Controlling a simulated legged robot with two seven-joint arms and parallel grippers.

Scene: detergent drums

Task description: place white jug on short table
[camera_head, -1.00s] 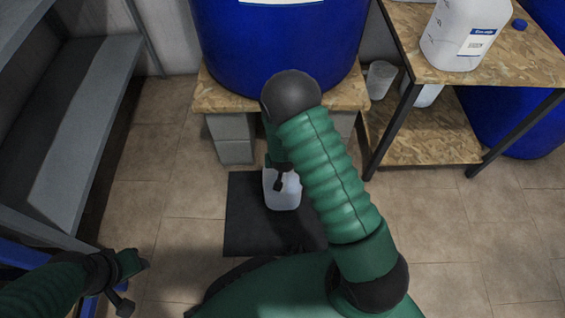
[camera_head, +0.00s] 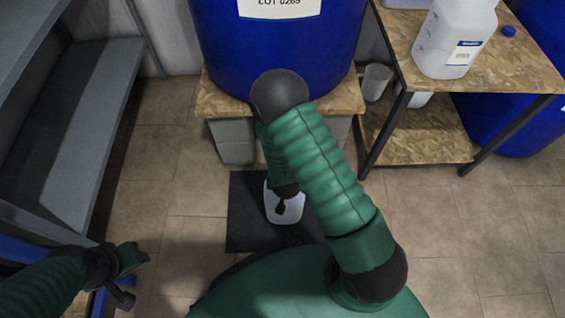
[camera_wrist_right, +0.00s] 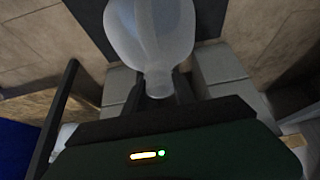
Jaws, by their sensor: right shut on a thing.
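The white jug (camera_head: 285,207) hangs from my right gripper (camera_head: 280,190) above a dark mat (camera_head: 245,215) in the head view. The right arm hides part of it. In the right wrist view, the same translucent jug (camera_wrist_right: 150,30) has its neck between the fingers of the right gripper (camera_wrist_right: 160,88), which is shut on it. A low wooden-topped table (camera_head: 405,30) with dark legs and a lower shelf stands at the upper right. My left gripper (camera_head: 135,275) is at the lower left, away from the jug; its finger opening is unclear.
A large blue drum (camera_head: 275,50) stands on a wooden board over grey blocks (camera_head: 235,140). Grey shelving (camera_head: 85,130) lines the left. Tiled floor (camera_head: 430,220) is clear at right.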

